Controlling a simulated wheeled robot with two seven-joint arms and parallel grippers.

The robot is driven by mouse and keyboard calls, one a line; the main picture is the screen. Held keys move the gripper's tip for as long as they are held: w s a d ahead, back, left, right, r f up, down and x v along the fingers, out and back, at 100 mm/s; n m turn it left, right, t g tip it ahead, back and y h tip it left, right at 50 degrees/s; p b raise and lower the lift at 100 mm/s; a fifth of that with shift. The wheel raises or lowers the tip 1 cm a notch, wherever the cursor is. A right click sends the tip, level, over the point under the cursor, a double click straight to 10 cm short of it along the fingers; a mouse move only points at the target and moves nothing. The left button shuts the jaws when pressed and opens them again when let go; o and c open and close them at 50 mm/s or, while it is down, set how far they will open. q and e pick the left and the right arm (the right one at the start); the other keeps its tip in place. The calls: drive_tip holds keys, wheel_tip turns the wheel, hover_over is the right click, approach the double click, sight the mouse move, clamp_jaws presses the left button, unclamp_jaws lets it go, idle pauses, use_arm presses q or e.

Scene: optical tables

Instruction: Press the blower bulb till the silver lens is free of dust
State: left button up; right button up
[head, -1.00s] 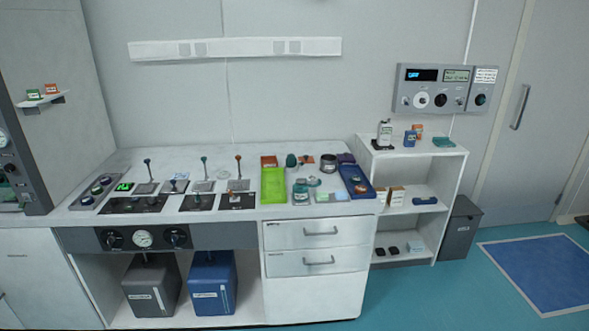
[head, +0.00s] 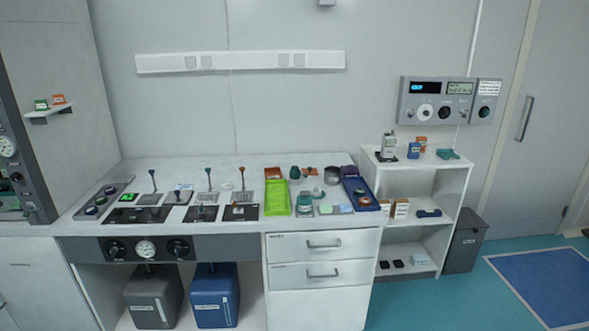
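A dark green rounded thing (head: 295,172), perhaps the blower bulb, stands near the back of the white worktop, just right of the green tray. A small pale, round piece (head: 318,193) lies in front and to its right; I cannot tell whether it is the silver lens. Any dust is too small to see. A teal jar-like thing (head: 304,203) stands in front of them. Neither of my grippers is in view.
A lime green tray (head: 278,198) and a blue tray (head: 359,194) flank the small items. Several levers on dark plates (head: 140,215) fill the worktop's left part. A white shelf unit (head: 425,176) stands right, with a grey bin (head: 463,245) beside it.

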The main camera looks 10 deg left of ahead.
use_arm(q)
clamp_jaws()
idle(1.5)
